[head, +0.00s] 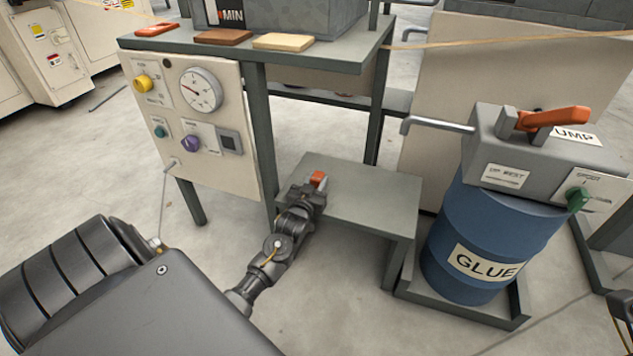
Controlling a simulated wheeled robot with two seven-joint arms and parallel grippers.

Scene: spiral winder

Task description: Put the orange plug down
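The orange plug (318,178) shows as a small orange block at the tip of my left gripper (315,188). The gripper is over the left part of a low grey-green shelf table (365,195). The fingers appear closed around the plug, and its lower part is hidden by them. I cannot tell whether the plug touches the table top. A dark piece of my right arm (622,308) shows at the right edge, but its fingers are not clearly seen.
A control panel (190,120) with a gauge and knobs stands left of the low table. A taller bench (290,58) with coloured sample blocks is behind. A blue glue drum (490,235) with an orange-handled pump (555,118) stands to the right. The low table's right part is bare.

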